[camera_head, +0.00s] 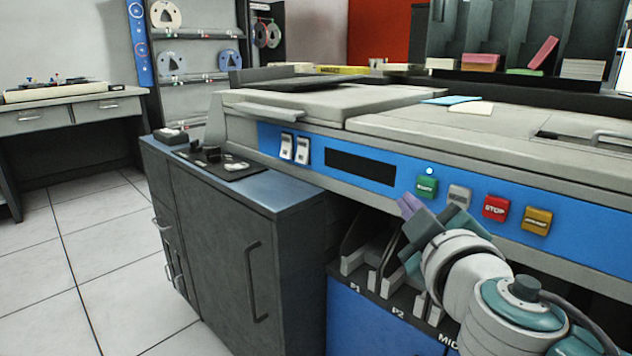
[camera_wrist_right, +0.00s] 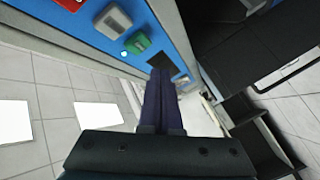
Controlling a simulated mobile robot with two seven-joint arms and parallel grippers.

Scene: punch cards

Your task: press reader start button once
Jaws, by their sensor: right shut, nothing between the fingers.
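The green start button (camera_head: 427,186) is on the blue front panel of the card reader (camera_head: 585,228), left of a grey button. A small light (camera_head: 430,171) glows just above it. In the right wrist view the green button (camera_wrist_right: 137,43) lies up and left of the fingertips. My right gripper (camera_head: 409,206) is shut and empty, just below and left of the green button in the head view, apart from it in the picture. Its dark closed fingers (camera_wrist_right: 160,78) also show in the right wrist view. Whether they touch the panel cannot be told. My left gripper is out of view.
Right of the green button are a grey button (camera_head: 459,196), a red STOP button (camera_head: 495,207) and a yellow button (camera_head: 537,220). Card pockets (camera_head: 368,260) sit below the panel. A dark cabinet (camera_head: 222,235) stands to the left.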

